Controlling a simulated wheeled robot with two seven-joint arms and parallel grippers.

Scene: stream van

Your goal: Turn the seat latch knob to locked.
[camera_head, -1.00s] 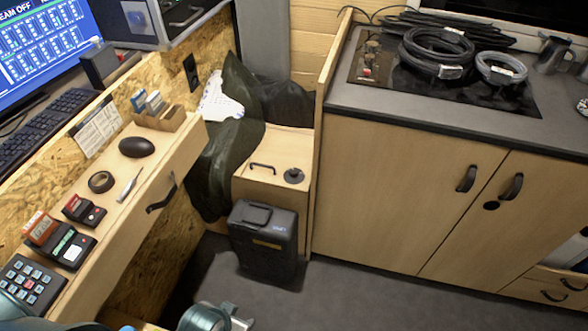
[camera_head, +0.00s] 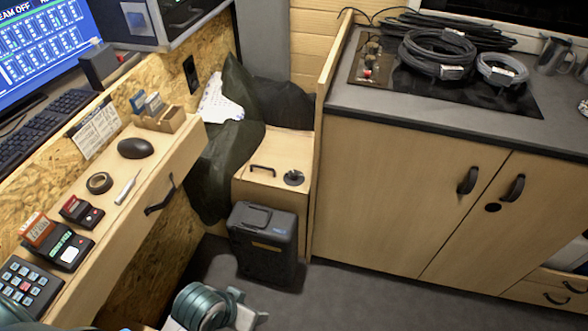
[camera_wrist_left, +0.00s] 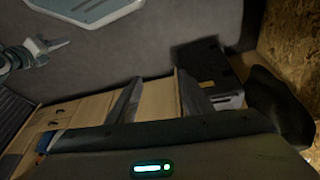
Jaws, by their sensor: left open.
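The seat latch knob (camera_head: 293,177) is a small round black knob on top of the pale wooden seat box (camera_head: 250,192), near its right edge. Its pointing direction is too small to tell. A black bar handle (camera_head: 263,169) lies to its left. In the left wrist view my left gripper (camera_wrist_left: 157,93) is open, its two dark fingers apart with nothing between them. Pale wood surfaces show beyond the fingers; I cannot make out the knob there. My right gripper is not identifiable.
A black case (camera_head: 263,243) stands on the floor against the seat box front. Dark fabric (camera_head: 228,155) lies left of the box. A wooden divider and cabinet (camera_head: 395,190) stand to the right, a desk ledge (camera_head: 150,175) to the left. Grey floor (camera_head: 380,305) is clear in front.

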